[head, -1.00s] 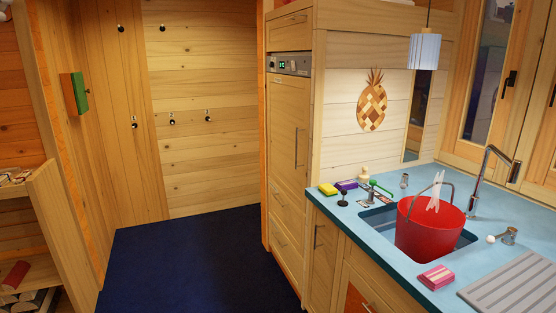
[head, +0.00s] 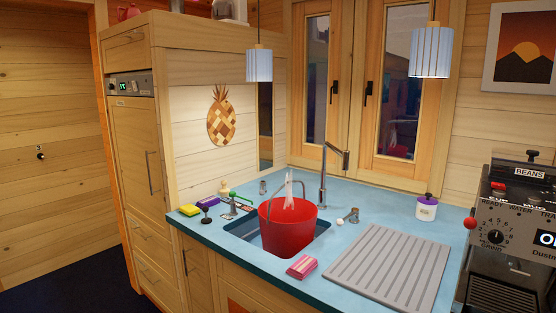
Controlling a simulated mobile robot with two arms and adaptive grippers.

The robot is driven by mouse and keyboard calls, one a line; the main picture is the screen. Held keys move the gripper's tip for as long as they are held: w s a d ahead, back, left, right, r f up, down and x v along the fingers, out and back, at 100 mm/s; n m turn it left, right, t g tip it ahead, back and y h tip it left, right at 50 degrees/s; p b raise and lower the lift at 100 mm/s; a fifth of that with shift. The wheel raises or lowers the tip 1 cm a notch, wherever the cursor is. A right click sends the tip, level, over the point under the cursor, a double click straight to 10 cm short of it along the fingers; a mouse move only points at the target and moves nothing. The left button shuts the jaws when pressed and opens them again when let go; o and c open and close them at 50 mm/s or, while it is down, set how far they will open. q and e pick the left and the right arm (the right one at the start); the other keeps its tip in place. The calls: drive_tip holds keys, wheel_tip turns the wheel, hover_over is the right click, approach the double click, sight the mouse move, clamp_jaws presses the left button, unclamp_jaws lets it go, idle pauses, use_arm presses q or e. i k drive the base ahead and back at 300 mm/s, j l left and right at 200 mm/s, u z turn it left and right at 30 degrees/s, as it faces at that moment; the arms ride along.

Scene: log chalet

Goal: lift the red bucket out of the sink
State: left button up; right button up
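The red bucket (head: 287,230) stands upright in the sink (head: 322,228), which is set into the blue counter. Its rim rises above the counter top. Its thin metal handle (head: 297,186) stands up over the opening. A pale, whitish thing (head: 289,190) sticks up at the bucket's mouth; I cannot tell whether it is inside or on the handle. The tall metal tap (head: 323,175) rises just behind the bucket, to its right. Neither of my grippers shows in the head view.
A pink striped sponge or packet (head: 302,267) lies at the counter's front edge. A grey ribbed drainboard (head: 388,268) lies right of the sink. A white jar (head: 427,208) and coffee machine (head: 515,240) are right. Two lamps (head: 259,65) hang above.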

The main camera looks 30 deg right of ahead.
sight(287, 225)
drive_tip(key=k+z, duration=0.1)
drive_tip(key=z, duration=1.05)
